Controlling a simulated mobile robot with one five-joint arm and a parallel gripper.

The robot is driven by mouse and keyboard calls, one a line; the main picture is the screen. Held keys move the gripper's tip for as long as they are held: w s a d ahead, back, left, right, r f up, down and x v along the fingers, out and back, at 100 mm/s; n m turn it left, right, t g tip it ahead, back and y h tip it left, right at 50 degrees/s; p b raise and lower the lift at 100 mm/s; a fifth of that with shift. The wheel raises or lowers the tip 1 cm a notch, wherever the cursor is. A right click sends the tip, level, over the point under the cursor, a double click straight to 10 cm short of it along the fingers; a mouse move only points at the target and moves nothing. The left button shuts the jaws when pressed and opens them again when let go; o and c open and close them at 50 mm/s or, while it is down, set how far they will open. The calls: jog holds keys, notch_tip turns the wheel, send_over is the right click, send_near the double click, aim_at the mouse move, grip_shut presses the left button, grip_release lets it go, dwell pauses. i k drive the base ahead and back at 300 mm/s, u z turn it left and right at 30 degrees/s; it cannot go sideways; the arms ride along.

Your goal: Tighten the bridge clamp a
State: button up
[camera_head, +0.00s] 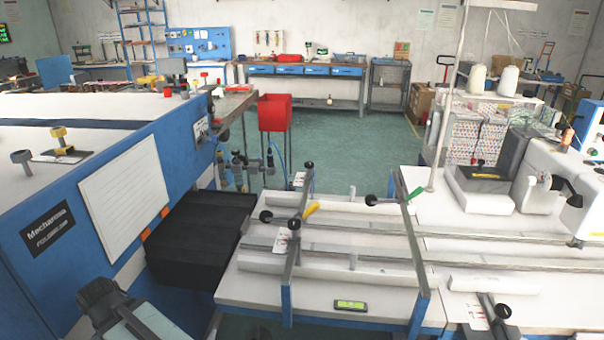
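Two grey bridge bars cross the white sewing table in the head view. The left bridge (292,250) carries a clamp with a yellow handle (311,210), black knobs (294,223) and a small white tag. The right bridge (411,235) carries a clamp with a green handle (415,194) and a black knob (371,200). I cannot read which one is clamp a, nor tell how tight either is. A dark jointed end on a pale link, likely my gripper (103,296), is at the lower left, well apart from both bridges. Its fingers cannot be made out.
A sewing machine (530,165) stands at right. Another black-knobbed fixture (490,315) is at lower right. Green floor (345,140) is clear behind.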

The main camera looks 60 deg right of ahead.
aim_at(308, 165)
jog(key=k, duration=1.45)
jog(key=u, duration=0.8)
jog(key=i, duration=1.2)
jog(key=z, duration=1.7)
jog(key=i, duration=0.5)
jog(key=u, duration=0.05)
